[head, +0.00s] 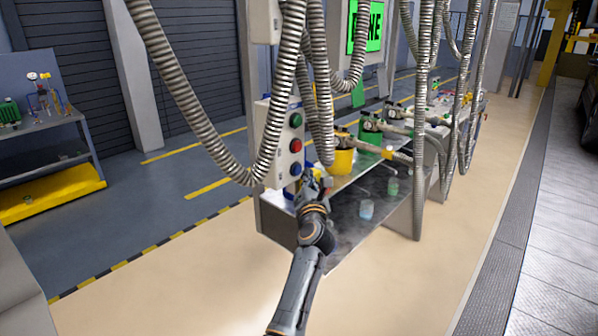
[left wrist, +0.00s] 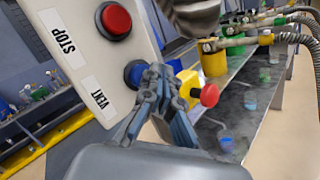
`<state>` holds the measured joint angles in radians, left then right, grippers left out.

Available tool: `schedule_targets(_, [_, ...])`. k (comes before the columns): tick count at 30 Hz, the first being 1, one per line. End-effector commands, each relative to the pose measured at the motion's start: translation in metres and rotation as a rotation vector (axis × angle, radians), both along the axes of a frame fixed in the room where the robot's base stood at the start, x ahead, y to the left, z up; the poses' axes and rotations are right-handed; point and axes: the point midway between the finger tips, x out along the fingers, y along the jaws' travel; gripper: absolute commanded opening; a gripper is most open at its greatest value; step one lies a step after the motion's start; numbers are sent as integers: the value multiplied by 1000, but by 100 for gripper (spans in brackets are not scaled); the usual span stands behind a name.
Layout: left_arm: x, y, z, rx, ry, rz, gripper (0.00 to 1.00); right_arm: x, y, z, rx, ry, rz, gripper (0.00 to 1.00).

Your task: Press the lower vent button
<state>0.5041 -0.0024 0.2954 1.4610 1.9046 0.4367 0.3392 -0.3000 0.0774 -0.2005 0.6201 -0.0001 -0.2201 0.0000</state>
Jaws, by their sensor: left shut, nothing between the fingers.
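A pale control panel (head: 268,135) hangs with a green button (head: 295,120), a red button (head: 295,145) and, lowest, a blue button (head: 296,168). In the left wrist view the blue button (left wrist: 133,73) sits beside the VENT label (left wrist: 99,97), and the red button (left wrist: 116,19) beside STOP (left wrist: 62,44). My left gripper (head: 312,180) is shut and empty, just right of and below the blue button. In the left wrist view its fingertips (left wrist: 162,82) partly overlap the blue button's right edge; I cannot tell if they touch it. My right gripper is not in view.
A red knob on a yellow housing (left wrist: 209,94) is close right of my fingers. Ribbed hoses (head: 285,90) hang around the panel. A bench (head: 345,225) with a yellow container (head: 342,160) and green ones stands behind.

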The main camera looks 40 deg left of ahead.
Motion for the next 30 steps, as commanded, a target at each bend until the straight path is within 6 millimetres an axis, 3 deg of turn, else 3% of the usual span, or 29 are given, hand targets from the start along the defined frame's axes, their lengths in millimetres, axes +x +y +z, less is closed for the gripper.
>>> schedule_targets(30, [1, 11, 1, 0, 0, 0, 0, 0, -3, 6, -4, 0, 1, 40])
